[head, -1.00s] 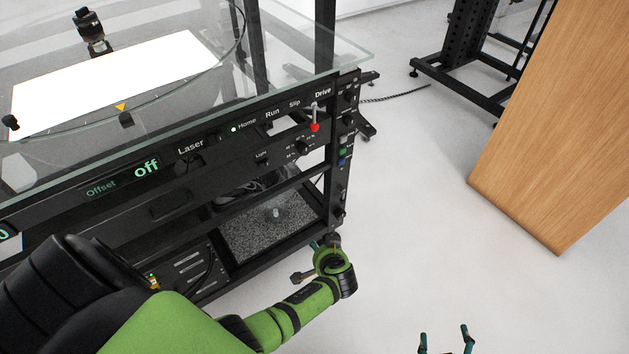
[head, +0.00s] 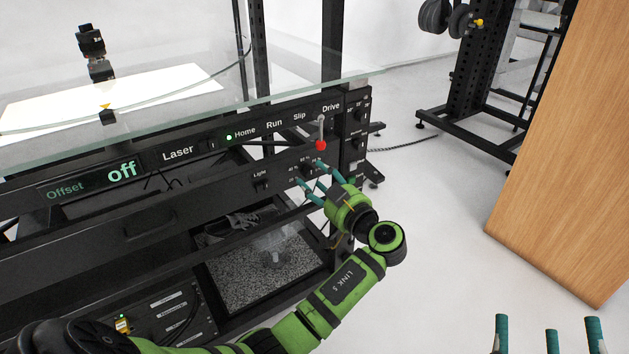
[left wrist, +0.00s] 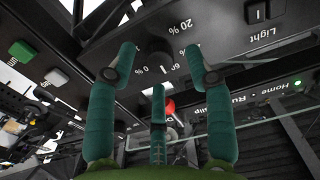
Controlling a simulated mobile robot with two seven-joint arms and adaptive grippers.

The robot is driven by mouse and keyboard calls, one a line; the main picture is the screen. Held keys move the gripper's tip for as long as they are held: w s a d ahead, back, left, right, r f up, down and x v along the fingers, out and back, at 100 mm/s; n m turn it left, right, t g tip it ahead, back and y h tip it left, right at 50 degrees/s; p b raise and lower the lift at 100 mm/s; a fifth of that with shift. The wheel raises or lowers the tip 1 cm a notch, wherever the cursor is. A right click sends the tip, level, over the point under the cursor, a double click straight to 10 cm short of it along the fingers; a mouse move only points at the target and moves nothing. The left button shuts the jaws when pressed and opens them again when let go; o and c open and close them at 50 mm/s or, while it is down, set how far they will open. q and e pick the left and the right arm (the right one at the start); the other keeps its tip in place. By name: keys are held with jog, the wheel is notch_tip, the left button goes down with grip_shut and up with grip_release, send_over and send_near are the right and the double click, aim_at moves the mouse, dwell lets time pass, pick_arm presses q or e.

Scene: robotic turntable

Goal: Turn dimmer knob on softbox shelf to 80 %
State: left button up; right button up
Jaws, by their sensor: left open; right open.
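The dimmer knob (left wrist: 160,61) is a small dark dial on the black front panel, with percent marks around it. In the left wrist view the marks appear upside down, and its pointer setting cannot be read. My left gripper (head: 314,173) is open, its fingertips close to the percent scale and partly covering it in the head view. In the left wrist view my left gripper (left wrist: 160,66) has its three fingers spread around the knob area; contact cannot be made out. My right gripper (head: 550,328) is open and empty at the bottom right, far from the panel.
A red-tipped lever (head: 320,144) hangs under the Drive label just above my left fingers. The Light switch (head: 261,181) is left of the scale. A glass top (head: 290,85) overhangs the panel.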

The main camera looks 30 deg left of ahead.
pick_arm(q)
jog(key=shift+w+a, duration=0.3)
jog(key=shift+a, duration=0.35)
pick_arm(e)
jog(key=shift+s+a+r+t, duration=0.1)
jog(key=shift+s+r+t, duration=0.15)
jog(key=shift+r, duration=0.2)
pick_arm(q)
grip_shut()
